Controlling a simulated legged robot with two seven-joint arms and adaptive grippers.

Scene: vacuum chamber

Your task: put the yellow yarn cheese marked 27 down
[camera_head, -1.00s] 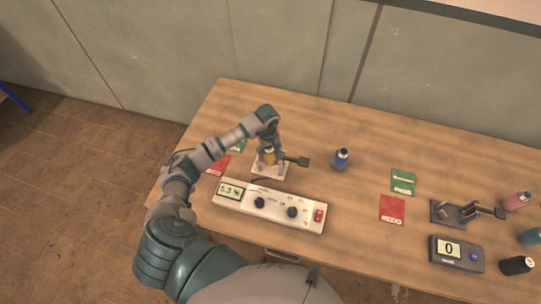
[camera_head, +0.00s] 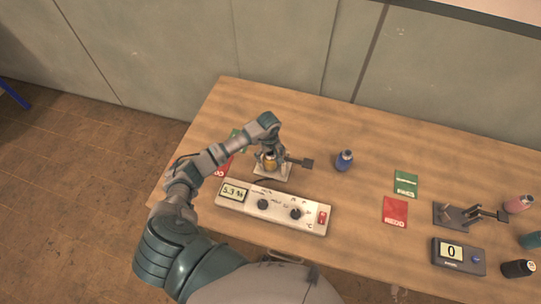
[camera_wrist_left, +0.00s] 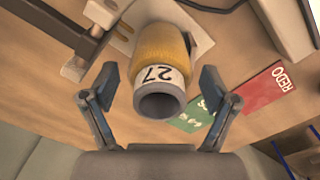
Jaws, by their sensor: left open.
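The yellow yarn cheese marked 27 (camera_wrist_left: 161,60) shows large in the left wrist view, with its grey tube end and the white 27 label toward the camera. In the head view the yellow cheese (camera_head: 269,162) stands at the pale plate of a small device (camera_head: 272,172). My left gripper (camera_wrist_left: 160,88) is open, with one finger on each side of the cheese and a visible gap to each. In the head view my left gripper (camera_head: 269,155) is over the cheese and partly hides it. My right gripper is not in view.
A meter box (camera_head: 272,207) reading 5.3 % lies just in front. Green and red cards (camera_wrist_left: 262,88) lie close by. A blue cheese (camera_head: 344,160) stands to the right. Further right are a second green card (camera_head: 406,184), a red REDO card (camera_head: 395,212) and a counter (camera_head: 458,256) reading 0.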

